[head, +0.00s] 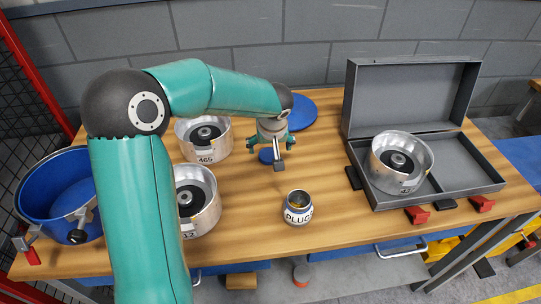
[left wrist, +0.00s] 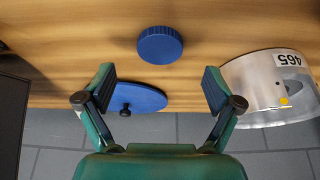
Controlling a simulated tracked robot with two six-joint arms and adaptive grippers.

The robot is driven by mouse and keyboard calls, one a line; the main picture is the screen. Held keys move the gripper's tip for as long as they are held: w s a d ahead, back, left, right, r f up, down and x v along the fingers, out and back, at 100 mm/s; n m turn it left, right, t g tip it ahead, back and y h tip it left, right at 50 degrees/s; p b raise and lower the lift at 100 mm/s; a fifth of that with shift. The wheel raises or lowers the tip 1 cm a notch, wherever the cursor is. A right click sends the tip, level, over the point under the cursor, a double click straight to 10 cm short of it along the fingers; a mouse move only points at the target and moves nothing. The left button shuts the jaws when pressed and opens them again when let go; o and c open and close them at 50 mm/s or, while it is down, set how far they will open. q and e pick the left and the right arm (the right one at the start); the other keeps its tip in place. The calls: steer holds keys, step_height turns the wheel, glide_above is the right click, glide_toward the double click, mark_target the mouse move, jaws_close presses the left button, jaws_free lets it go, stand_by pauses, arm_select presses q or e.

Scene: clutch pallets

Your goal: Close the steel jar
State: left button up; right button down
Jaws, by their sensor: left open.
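The steel jar (head: 297,208), labelled PLUGS, stands upright and open-topped near the front middle of the table. A small round blue lid (head: 265,156) lies flat on the wood behind it, partly hidden by my left gripper. It also shows in the left wrist view (left wrist: 160,44), ahead of the fingers and apart from them. My left gripper (head: 272,146) points down above the lid, open and empty; its spread fingers also show in the left wrist view (left wrist: 158,78). My right gripper is not in view.
A larger blue lid with a knob (head: 301,112) lies behind the gripper. Metal drums 465 (head: 216,148) and 12 (head: 203,216) stand left. A blue pot (head: 50,190) is far left. An open grey case (head: 460,182) holds another drum (head: 416,176) at right. Wood around the jar is clear.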

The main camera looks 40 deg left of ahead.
mark_target(269, 155)
arm_select(q)
steer(key=shift+f, duration=0.1)
steer(key=p+x, duration=0.1)
steer(key=x, duration=0.4)
steer(key=shift+w+a, duration=0.1)
steer(key=shift+a, duration=0.05)
stand_by(0.3)
steer(key=c, duration=0.8)
